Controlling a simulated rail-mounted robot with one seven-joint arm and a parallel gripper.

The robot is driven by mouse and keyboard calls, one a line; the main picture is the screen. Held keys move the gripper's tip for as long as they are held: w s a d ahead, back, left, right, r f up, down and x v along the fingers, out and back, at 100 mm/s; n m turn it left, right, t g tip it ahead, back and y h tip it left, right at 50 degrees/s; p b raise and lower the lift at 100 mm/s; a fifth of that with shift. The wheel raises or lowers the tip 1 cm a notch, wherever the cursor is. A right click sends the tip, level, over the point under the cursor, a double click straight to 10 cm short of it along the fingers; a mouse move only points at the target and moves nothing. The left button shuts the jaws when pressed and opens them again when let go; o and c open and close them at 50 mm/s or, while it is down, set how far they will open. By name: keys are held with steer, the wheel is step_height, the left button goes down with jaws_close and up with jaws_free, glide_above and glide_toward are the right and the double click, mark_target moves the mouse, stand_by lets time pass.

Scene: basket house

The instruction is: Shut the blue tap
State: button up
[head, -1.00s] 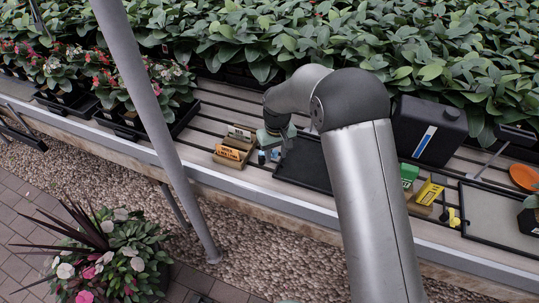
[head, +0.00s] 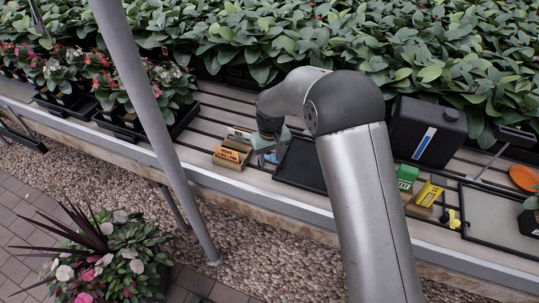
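A small blue piece (head: 270,157), probably the blue tap, shows at the left end of the black tray on the slatted bench, right of a wooden block with an orange label. It is small and partly covered by the end of my arm, so its handle position cannot be made out. My gripper (head: 268,148) is at the blue piece, pointing down. Its fingers are too small and hidden to show whether they are open or shut, or whether they touch the tap.
The orange-labelled block (head: 230,157) stands close left of my gripper. A black tray (head: 300,165) lies to the right. Further right are a green block (head: 406,176), a yellow sign (head: 430,191), a yellow tap (head: 450,217) and a black canister (head: 428,132). Leafy plants line the back.

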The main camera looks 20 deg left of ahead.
steer(key=shift+w, duration=0.1)
steer(key=shift+w+r, duration=0.1)
steer(key=shift+d+r+p, duration=0.1)
steer(key=shift+r+p, duration=1.7)
steer(key=shift+r, duration=1.65)
steer(key=shift+o, duration=0.2)
